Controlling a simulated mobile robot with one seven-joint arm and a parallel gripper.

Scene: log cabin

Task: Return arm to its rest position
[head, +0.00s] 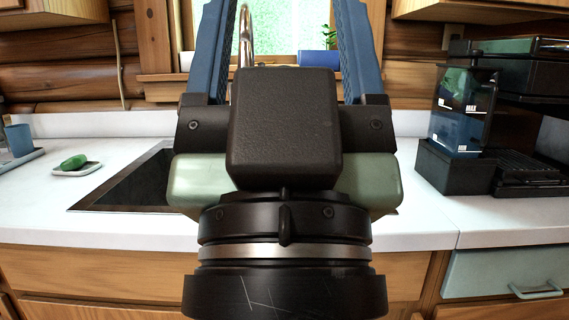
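My gripper (281,40) fills the middle of the head view, pointing up and away from me. Its two blue fingers stand wide apart, and both run up to the top edge of the picture, where their tips may be cut off. Between them I see only the window and the tap behind, so it looks open and empty. My dark wrist is below it, in front of the counter. No separate task object shows.
The white counter (430,222) runs behind my arm, with a dark inset sink or panel (125,188) partly hidden. A green soap (73,162) on a dish and a blue cup (18,138) are left. A black coffee machine (515,125) stands right. Wooden cabinets hang above.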

